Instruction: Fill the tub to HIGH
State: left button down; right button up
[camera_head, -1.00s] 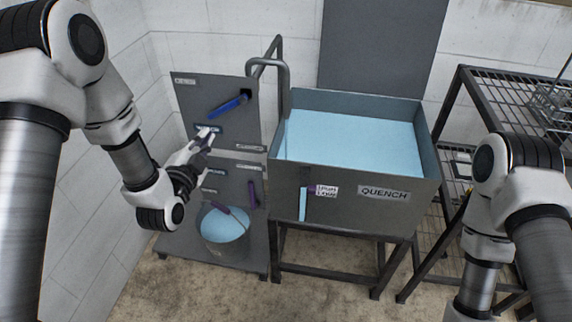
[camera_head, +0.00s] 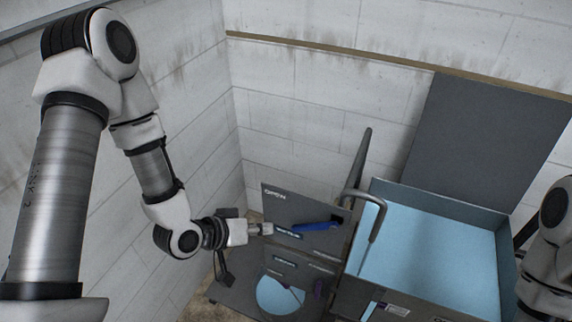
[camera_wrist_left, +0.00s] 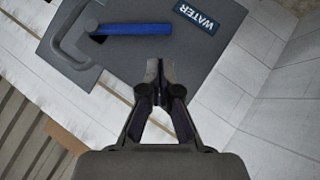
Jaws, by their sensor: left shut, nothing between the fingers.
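The tub (camera_head: 508,262), a grey open tank, stands at the lower right of the head view and holds pale blue water (camera_head: 430,250). Its front and level label (camera_head: 398,310) are cut by the lower edge, so the level against HIGH cannot be read. A grey valve panel (camera_head: 285,207) stands left of it with a blue lever (camera_head: 316,227), also in the left wrist view (camera_wrist_left: 135,29). A WATER label (camera_wrist_left: 197,15) shows there. My left gripper (camera_head: 268,229) is shut and empty by the panel's left part, its tips (camera_wrist_left: 160,68) below the lever. My right gripper is out of view.
A bent grey pipe (camera_head: 372,205) reaches over the tub's left side. White block walls (camera_head: 300,120) stand close behind and left.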

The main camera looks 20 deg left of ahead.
aim_at(314, 227)
pick_arm(q)
notch_tip(314, 227, up, 5)
jog(key=w+a+p, duration=0.1)
jog(key=a+p, duration=0.1)
jog(key=p, duration=0.1)
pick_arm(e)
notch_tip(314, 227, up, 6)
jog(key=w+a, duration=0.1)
pick_arm(q)
jog(key=w+d+f+b, duration=0.5)
jog(key=d+f+b, duration=0.2)
jog(key=f, duration=0.2)
jog(key=shift+w+d+n, duration=0.3)
jog(key=shift+w+d, duration=0.05)
jog(key=shift+w, duration=0.05)
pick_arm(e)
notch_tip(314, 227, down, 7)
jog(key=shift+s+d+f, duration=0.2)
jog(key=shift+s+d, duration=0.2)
pick_arm(q)
jog(key=shift+b, duration=0.3)
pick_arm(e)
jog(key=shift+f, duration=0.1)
pick_arm(q)
jog(key=shift+f, duration=0.15)
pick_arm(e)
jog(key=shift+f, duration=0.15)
